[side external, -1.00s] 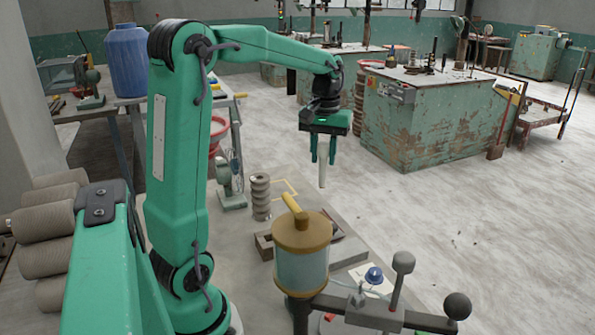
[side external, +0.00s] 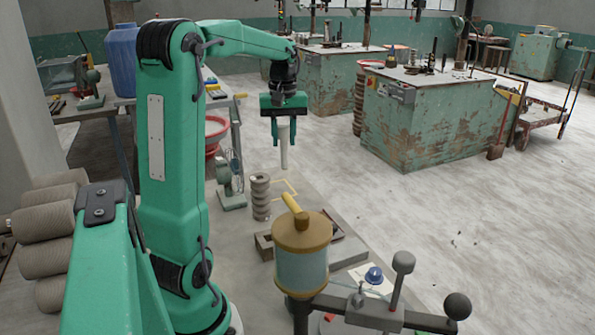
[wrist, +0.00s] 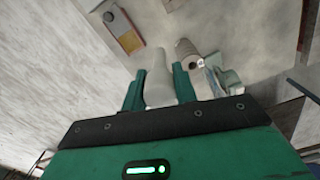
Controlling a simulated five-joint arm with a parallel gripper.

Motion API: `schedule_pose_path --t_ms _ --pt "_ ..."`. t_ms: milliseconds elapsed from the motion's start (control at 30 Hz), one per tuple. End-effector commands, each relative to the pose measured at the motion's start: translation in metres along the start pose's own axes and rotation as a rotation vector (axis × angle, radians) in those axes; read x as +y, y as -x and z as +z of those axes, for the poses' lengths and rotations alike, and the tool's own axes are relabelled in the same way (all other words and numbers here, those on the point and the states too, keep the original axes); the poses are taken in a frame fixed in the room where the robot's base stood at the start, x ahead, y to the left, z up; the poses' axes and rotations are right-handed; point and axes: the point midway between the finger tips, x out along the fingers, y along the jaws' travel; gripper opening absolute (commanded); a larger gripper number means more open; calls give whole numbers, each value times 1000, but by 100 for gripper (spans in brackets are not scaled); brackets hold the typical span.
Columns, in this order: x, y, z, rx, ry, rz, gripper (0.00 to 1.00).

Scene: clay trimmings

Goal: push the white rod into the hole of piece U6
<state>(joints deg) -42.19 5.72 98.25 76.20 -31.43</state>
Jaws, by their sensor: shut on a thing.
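The white rod (side external: 284,150) hangs upright, pointing down, between the fingers of my gripper (side external: 284,130), which is shut on it. The rod is in the air above the table, up and to the right of the grey ribbed stack (side external: 260,197) in the side view. In the wrist view, the rod (wrist: 159,82) sits between the two green fingers (wrist: 159,92). A grey ribbed piece (wrist: 186,49) with a dark hole in its end lies just beyond it, apart from the rod. No label U6 can be read, so I cannot tell which piece is U6.
A yellow outline (side external: 291,185) marks the table beside the stack. Nearer stand a brown-lidded jar (side external: 302,262), an angular grey-brown frame (side external: 264,246) and a lever device (side external: 380,312). A small green machine (side external: 229,190) stands left of the stack.

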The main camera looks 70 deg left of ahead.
Motion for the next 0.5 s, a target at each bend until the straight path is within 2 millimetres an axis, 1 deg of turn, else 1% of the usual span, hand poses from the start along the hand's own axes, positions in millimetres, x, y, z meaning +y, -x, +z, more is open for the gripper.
schedule_pose_path --t_ms 500 --pt "-53 -49 -62 -1 2 0 5"
